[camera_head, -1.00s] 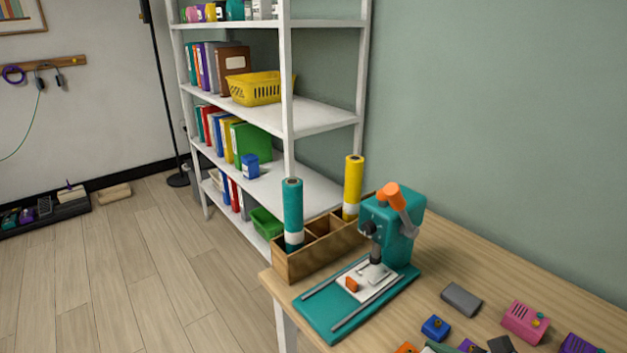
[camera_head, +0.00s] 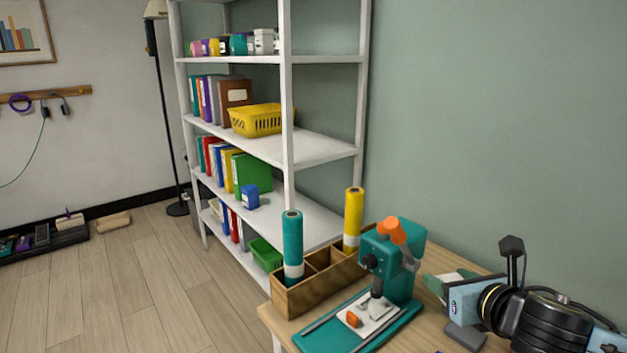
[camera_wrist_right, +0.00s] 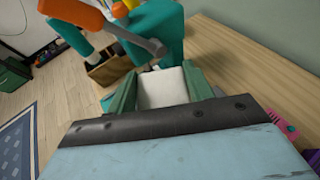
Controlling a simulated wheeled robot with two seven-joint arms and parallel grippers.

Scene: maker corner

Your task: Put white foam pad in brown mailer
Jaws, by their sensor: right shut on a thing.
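My right gripper (camera_head: 447,280) is in the lower right of the head view, above the wooden table, to the right of the teal press. It is shut on a white foam pad (camera_head: 451,276), mostly hidden by the fingers there. In the right wrist view the white pad (camera_wrist_right: 162,88) shows clearly between the two green fingers (camera_wrist_right: 160,92). No brown mailer can be clearly made out. A brown upright item with a pale label (camera_head: 236,92) stands on the shelf; I cannot tell whether it is the mailer. My left gripper is not in view.
A teal press with an orange handle (camera_head: 398,255) stands on the table. Behind it, a wooden divided box (camera_head: 292,298) holds a teal roll (camera_head: 292,245) and a yellow roll (camera_head: 353,218). A white shelf unit (camera_head: 320,150) stands to the left.

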